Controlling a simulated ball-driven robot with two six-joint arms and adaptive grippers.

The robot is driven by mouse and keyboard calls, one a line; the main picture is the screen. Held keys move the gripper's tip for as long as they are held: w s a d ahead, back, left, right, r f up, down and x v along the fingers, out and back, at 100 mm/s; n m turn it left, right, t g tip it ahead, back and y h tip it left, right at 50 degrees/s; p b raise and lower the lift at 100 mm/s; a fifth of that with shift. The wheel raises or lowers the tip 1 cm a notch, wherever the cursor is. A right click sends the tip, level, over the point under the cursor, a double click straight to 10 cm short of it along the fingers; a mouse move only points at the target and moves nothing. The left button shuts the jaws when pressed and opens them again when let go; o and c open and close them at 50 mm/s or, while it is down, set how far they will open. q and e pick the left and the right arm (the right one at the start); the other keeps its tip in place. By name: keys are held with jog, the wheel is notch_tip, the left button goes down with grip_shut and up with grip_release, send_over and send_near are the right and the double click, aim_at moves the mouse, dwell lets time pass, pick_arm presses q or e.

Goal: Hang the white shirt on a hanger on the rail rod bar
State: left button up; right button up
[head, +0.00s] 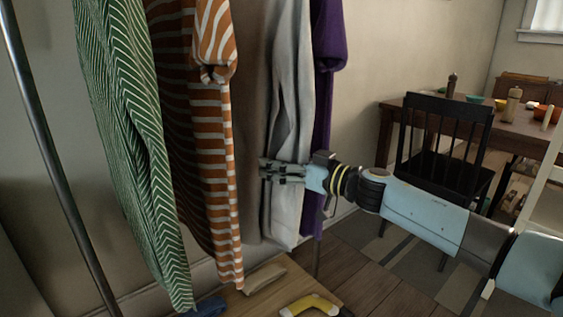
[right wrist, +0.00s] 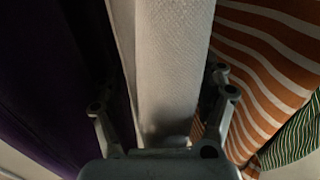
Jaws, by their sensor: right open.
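The white shirt (head: 287,80) hangs between an orange-and-white striped garment and a purple one in the head view. Its top, any hanger and the rail rod bar are above the picture. My right gripper (head: 266,171) reaches in from the right at the shirt's lower part. In the right wrist view the white cloth (right wrist: 172,60) runs between the two open fingers of the gripper (right wrist: 163,100), with one finger on each side. I cannot tell whether the fingers touch the cloth. My left gripper is not in view.
An orange striped garment (head: 222,150) and a green striped one (head: 135,140) hang left of the shirt, a purple one (head: 324,100) right. A metal post (head: 50,140) stands at left. Yellow (head: 310,304) and beige items lie below. A black chair (head: 445,140) and table stand right.

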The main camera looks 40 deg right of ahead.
grip_shut()
jog(key=r+p, duration=0.2)
jog(key=shift+s+r+p, duration=0.2)
jog(key=shift+s+p, duration=0.2)
dwell(0.4)
